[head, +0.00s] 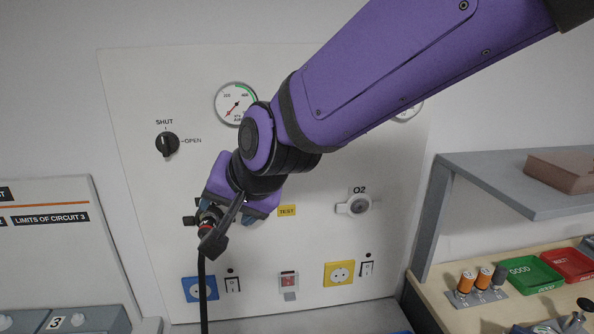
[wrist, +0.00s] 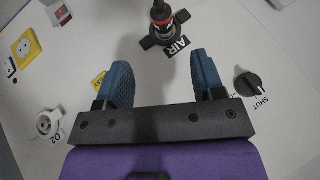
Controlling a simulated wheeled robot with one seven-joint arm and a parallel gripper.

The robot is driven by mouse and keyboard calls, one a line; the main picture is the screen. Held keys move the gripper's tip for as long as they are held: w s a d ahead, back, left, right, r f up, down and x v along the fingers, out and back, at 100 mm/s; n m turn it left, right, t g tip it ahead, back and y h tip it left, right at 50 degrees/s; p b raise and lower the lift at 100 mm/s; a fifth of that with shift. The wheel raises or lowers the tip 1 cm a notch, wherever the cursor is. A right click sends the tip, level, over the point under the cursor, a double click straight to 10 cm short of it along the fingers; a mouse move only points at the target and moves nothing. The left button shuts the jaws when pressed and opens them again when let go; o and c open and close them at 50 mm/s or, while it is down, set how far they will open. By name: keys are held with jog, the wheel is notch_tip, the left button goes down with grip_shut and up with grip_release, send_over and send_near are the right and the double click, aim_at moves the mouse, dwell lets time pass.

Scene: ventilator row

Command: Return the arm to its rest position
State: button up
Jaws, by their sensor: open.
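My arm reaches from the upper right across the white wall panel (head: 300,255). My gripper (head: 228,207) is close to the panel's left-middle part. In the wrist view my gripper (wrist: 160,62) has its two blue fingers wide apart with nothing between them. Beyond the fingertips, a dark hose connector with a red band (wrist: 160,14) sits at the outlet labelled AIR (wrist: 179,47). The black hose (head: 203,290) hangs down from it in the head view. My gripper partly hides the outlet in the head view.
Around the gripper are the SHUT/OPEN knob (head: 167,144), a gauge (head: 236,103), the O2 outlet (head: 358,205) and sockets (head: 339,273). At right stand a grey shelf (head: 510,170) and a bench with green (head: 530,272) and red trays (head: 570,263).

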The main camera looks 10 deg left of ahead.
jog(key=w+d+r+m+h, duration=0.1)
jog(key=w+d+r, duration=0.1)
jog(key=d, duration=1.1)
jog(key=w+d+r+h, duration=0.1)
jog(key=w+d+r, duration=0.2)
jog(key=d, duration=1.1)
jog(key=s+d+h, duration=0.2)
jog(key=s+d, duration=0.5)
jog(key=d, duration=0.3)
jog(key=s+d+h, duration=0.3)
jog(key=s+d, duration=0.5)
jog(key=d, duration=0.2)
jog(key=shift+s+d+m+t, duration=0.15)
jog(key=shift+d+m+t, duration=0.15)
jog(key=shift+m, duration=0.1)
